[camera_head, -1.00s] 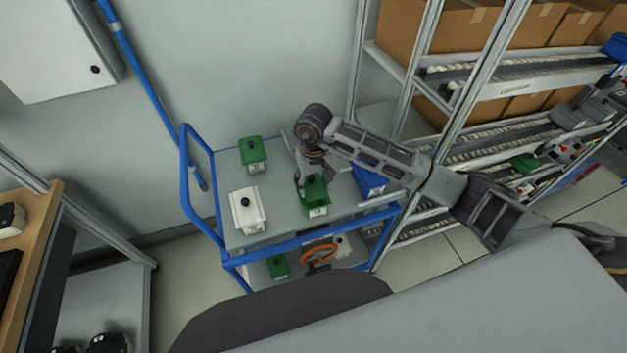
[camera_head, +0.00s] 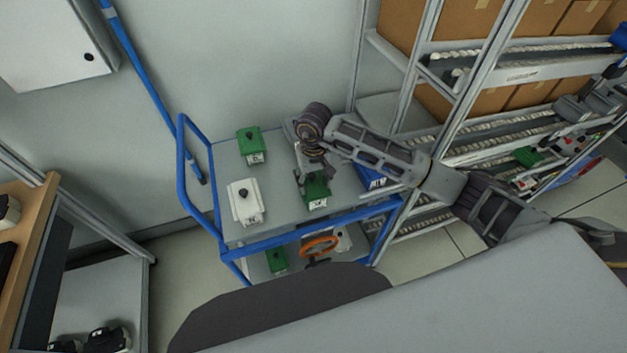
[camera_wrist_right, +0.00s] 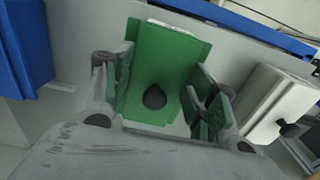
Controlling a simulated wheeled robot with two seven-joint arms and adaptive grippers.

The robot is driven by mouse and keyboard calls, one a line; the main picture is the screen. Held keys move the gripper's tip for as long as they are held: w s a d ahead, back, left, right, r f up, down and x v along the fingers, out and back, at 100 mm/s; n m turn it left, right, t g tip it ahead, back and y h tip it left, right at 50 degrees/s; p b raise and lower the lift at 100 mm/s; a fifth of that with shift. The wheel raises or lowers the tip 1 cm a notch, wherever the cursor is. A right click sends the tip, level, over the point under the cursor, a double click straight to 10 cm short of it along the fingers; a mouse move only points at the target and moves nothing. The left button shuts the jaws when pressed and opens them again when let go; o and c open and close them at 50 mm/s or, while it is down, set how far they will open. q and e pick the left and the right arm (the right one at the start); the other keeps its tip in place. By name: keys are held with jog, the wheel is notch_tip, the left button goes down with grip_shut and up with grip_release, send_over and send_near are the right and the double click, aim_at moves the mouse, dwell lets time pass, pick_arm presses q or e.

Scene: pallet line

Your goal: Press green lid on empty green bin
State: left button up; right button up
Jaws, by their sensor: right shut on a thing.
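A green lid with a black knob (camera_wrist_right: 154,96) fills the middle of the right wrist view, between the fingers of my right gripper (camera_wrist_right: 160,100). The gripper is shut on this lid. In the head view, my right gripper (camera_head: 313,172) points down at the front green bin (camera_head: 317,193) on the cart's top shelf. The lid appears to lie on or just over that bin; the gripper hides the seam, so I cannot tell if it is fully seated. Another green bin with a dark knob (camera_head: 249,146) stands farther back. My left gripper is not in view.
A white bin (camera_head: 244,204) stands left of the front green bin, and a blue bin (camera_head: 373,177) stands to its right, partly behind my arm. The cart's blue rail (camera_head: 300,234) borders the front. A roller rack (camera_head: 455,130) stands at the right.

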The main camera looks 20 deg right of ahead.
jog(key=shift+f+b, duration=0.1)
jog(key=shift+b, duration=0.75)
dwell(1.8)
dwell(0.4)
jog(key=o, duration=0.9)
jog(key=o, duration=0.4)
jog(key=shift+r+p, duration=1.05)
jog(key=shift+r, duration=2.45)
